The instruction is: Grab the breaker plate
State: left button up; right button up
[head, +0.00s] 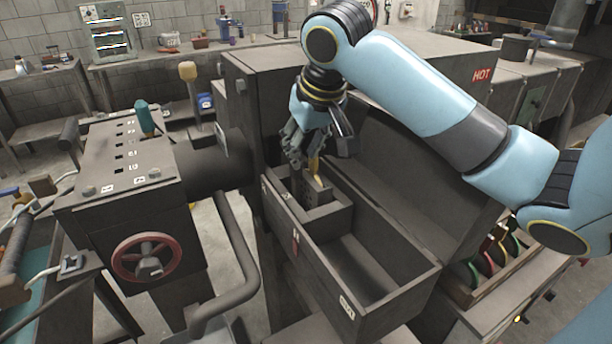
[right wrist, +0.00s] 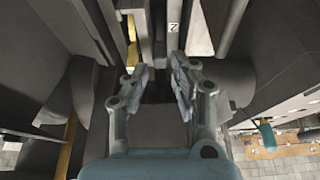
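My right gripper (head: 308,158) points down into the small rear compartment of an open grey box (head: 392,312). In the right wrist view its two fingers (right wrist: 160,78) stand apart, with nothing clearly held between them. Just below the fingers, in the head view, a grey block with small holes (head: 319,192) stands in that compartment, with a yellow piece (head: 315,168) by its top. I cannot make out a breaker plate for certain; the gripper hides part of the compartment. My left gripper is not in view.
The box's larger front compartment (head: 362,268) looks empty. Its raised lid (head: 400,190) stands close on the right. A machine block with a red handwheel (head: 146,258) and a thick pipe (head: 238,262) are on the left. A rack of coloured discs (head: 490,258) sits at the right.

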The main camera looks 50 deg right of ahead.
aim_at(307, 187)
jog(key=x, duration=0.6)
jog(key=shift+w, duration=0.3)
jog(key=shift+d, duration=0.1)
jog(key=shift+c, duration=0.3)
jog(key=c, duration=0.4)
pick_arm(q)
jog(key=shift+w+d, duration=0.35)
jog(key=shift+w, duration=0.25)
pick_arm(e)
grip_shut()
jog(key=shift+r, duration=0.15)
